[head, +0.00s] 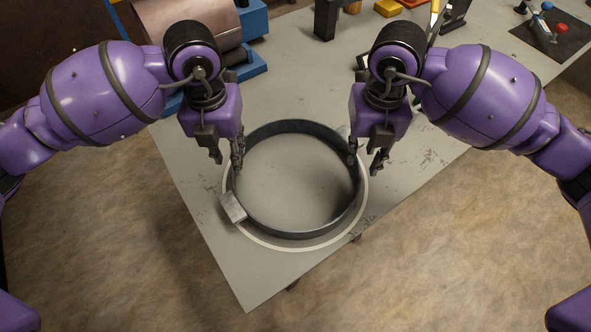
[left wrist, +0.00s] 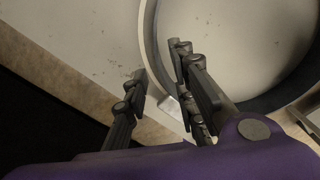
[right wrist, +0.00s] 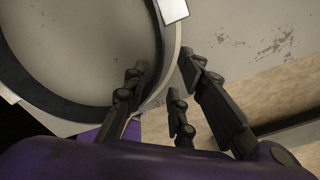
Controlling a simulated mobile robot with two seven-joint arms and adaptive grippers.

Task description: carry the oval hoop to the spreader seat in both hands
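The oval hoop (head: 300,234) is a dark steel band on or just above the grey table, inside a pale ring (head: 287,247). A grey metal block (head: 232,207) sits against its left front side. My left gripper (head: 227,160) is at the hoop's left side, open, with its fingers either side of the band in the left wrist view (left wrist: 158,80). My right gripper (head: 364,162) is at the right side, open, with its fingers around the band in the right wrist view (right wrist: 155,85). I cannot tell whether any finger touches it. I cannot identify the spreader seat.
A copper-coloured roll (head: 185,25) on a blue stand (head: 252,20) stands at the back left. Black, yellow and red items line the back edge. A dark mat (head: 555,45) with small coloured parts lies back right. The table (head: 300,80) is clear behind the hoop.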

